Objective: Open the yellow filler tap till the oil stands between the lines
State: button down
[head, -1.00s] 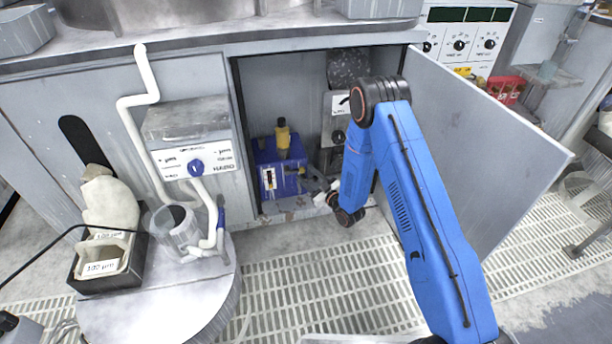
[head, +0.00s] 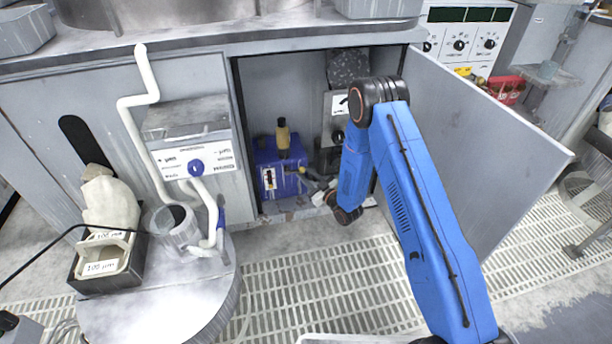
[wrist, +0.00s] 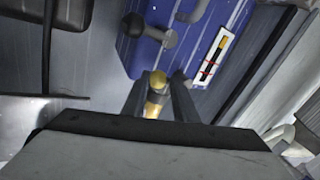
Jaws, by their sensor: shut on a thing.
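The blue oil tank (head: 275,160) stands inside the open cabinet, and its face also fills the upper middle of the wrist view (wrist: 180,55). Its white sight gauge (wrist: 213,57) has an amber stretch at the upper end in the picture, dark below it, and red lines towards the lower end. The amber appears short of the red lines. My gripper (wrist: 160,95) is shut on the yellow tap (wrist: 157,82), whose brass-coloured end shows between the fingers. In the head view my gripper is small and partly hidden beside the tank. A dull yellow bottle-shaped piece (head: 283,138) stands on the tank.
The cabinet door (head: 480,150) stands open at the right of my arm. A grey box with a blue knob (head: 195,167) and a white pipe (head: 135,110) are left of the opening. A round table (head: 160,300) stands front left. The grated floor (head: 330,275) is clear.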

jog(key=shift+w+r, duration=0.15)
jog(key=shift+r, duration=0.15)
jog(key=shift+a+r+n+g+h, duration=0.25)
jog(key=shift+r+n+h, duration=0.2)
jog(key=shift+r+n, duration=0.35)
jog(key=shift+a+r+n+g+h, duration=0.1)
jog(key=shift+r+n+g+h, duration=0.1)
jog(key=shift+r+n+h, duration=0.55)
jog(key=shift+a+r+n+g+h, duration=0.1)
jog(key=shift+a+r+n+g, duration=0.3)
jog(key=shift+n, duration=0.65)
jog(key=shift+d+r, duration=0.15)
jog(key=c, duration=1.5)
grip_release()
jog(key=shift+o, duration=0.2)
jog(key=shift+f, duration=0.2)
